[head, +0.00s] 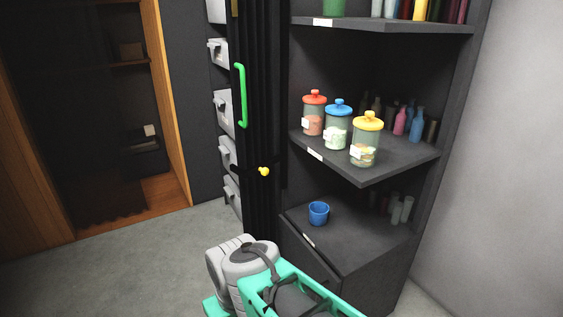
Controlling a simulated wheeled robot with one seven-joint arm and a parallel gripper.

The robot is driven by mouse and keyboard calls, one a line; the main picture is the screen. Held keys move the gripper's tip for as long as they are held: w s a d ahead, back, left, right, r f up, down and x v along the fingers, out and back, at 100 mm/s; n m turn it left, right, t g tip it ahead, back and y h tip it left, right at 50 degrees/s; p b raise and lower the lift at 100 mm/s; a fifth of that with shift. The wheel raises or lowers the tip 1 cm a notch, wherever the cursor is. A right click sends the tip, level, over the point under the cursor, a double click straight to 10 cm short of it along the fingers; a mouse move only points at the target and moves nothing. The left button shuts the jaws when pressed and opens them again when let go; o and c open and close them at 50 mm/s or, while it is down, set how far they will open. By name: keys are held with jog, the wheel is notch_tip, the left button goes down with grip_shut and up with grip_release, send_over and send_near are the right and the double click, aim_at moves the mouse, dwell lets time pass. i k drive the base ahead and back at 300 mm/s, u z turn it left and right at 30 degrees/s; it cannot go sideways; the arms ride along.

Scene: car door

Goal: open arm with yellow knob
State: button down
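The yellow knob (264,171) sits at the right end of a short dark arm (247,170). This arm lies roughly level across the black folded door (262,120), which stands upright in many narrow pleats. A bright green vertical handle (241,95) is on the door's left side, above the knob. Grey and teal links of my own arm show at the bottom centre, below and in front of the door. I cannot make out my gripper's fingers in this view. Nothing of mine touches the knob.
Right of the door, dark shelves (395,158) hold jars with red (314,99), blue (338,107) and yellow (367,122) lids, several bottles and a blue cup (318,213). Grey drawers (225,108) line the left. A wood-framed cabinet (168,100) stands farther left. Floor (120,265) at left is clear.

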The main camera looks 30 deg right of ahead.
aim_at(262, 167)
jog(key=z, duration=0.1)
jog(key=i, duration=0.8)
jog(key=u, duration=1.45)
